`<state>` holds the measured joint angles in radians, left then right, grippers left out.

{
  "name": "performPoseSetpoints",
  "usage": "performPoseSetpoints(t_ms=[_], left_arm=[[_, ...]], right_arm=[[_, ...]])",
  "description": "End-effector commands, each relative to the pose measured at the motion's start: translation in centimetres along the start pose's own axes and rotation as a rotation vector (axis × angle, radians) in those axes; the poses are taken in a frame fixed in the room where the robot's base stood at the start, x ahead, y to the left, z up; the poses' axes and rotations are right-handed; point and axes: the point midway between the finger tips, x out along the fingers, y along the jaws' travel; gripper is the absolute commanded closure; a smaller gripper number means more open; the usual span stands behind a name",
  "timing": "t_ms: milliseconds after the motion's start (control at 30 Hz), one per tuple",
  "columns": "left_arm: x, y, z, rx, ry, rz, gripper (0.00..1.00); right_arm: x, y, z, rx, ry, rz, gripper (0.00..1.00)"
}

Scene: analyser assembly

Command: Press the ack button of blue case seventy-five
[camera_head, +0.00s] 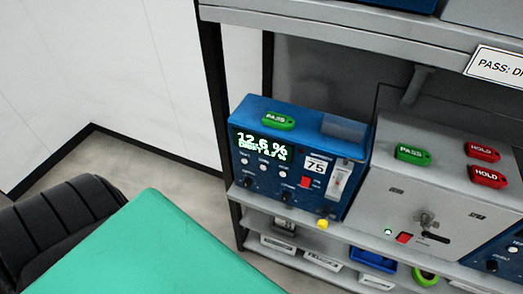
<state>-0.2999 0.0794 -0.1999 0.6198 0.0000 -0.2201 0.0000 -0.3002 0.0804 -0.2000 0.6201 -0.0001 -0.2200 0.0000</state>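The blue case (358,128) stands on a shelf at the centre, with a white label (316,165) reading 75 on its front. Its lit display (262,147) shows 12.6 % with a smaller line below. A row of small pale buttons (263,168) sits under the display; their captions are too small to read, so I cannot tell which is ack. Dark knobs (286,197) are below them, and a red switch (305,182) is to the right. A green PASS tag (278,121) lies on top. Neither of my grippers is in view.
A grey case (385,200) with PASS and HOLD tags stands right of the blue case. A yellow object (322,224) is at the shelf's front edge. A lower shelf holds small bins (372,260). A teal surface (150,250) and black ribbed object (60,225) fill the lower left.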

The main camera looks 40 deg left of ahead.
Motion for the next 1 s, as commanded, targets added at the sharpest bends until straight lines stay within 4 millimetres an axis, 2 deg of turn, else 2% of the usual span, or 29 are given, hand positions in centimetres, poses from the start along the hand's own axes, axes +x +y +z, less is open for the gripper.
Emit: performPoseSetpoints(t_ms=[33,67,500,533,1000], left_arm=[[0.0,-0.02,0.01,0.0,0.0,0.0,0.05],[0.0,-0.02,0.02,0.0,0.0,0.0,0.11],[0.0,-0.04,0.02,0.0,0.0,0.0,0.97],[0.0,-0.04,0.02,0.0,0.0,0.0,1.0],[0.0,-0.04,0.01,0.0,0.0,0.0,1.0]], right_arm=[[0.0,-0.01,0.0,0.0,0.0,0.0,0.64],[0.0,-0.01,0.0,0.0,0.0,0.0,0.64],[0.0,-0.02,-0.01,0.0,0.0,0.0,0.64],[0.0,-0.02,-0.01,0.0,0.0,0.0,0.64],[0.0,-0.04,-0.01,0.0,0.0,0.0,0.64]])
